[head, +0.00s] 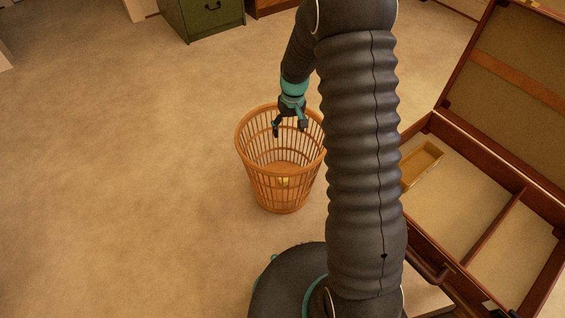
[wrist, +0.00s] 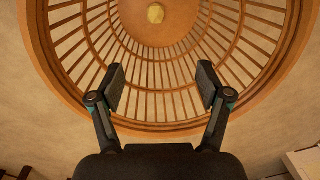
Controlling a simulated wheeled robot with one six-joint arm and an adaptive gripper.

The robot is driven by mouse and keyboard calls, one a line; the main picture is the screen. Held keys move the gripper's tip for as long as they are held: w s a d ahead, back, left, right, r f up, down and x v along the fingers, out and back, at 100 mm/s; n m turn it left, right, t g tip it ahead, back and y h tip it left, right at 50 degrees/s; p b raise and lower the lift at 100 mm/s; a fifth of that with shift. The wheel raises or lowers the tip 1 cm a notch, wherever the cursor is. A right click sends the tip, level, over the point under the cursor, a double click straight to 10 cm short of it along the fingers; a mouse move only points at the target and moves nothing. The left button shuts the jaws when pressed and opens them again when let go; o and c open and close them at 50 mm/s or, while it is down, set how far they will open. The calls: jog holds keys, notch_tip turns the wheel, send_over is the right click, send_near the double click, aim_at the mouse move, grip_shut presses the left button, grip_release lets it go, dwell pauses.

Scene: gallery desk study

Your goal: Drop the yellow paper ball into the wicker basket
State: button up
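The yellow paper ball (wrist: 155,13) lies on the bottom of the wicker basket (wrist: 60,98) in the wrist view. In the head view the ball (head: 284,181) shows as a small pale yellow patch behind the slats. The basket (head: 254,172) stands upright on the carpet, an open slatted bin with a round rim. My gripper (head: 289,132) is over the basket's opening, near its far rim. In the wrist view my gripper (wrist: 160,88) has its two fingers spread wide with nothing between them.
An open brown case (head: 462,209) with dividers lies at the right, with a small tan box (head: 421,163) inside. A green cabinet (head: 205,17) stands at the back. The carpet (head: 120,180) left of the basket is clear.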

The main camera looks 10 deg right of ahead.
notch_tip(320, 180, up, 12)
jog(key=shift+d, duration=0.4)
dwell(0.7)
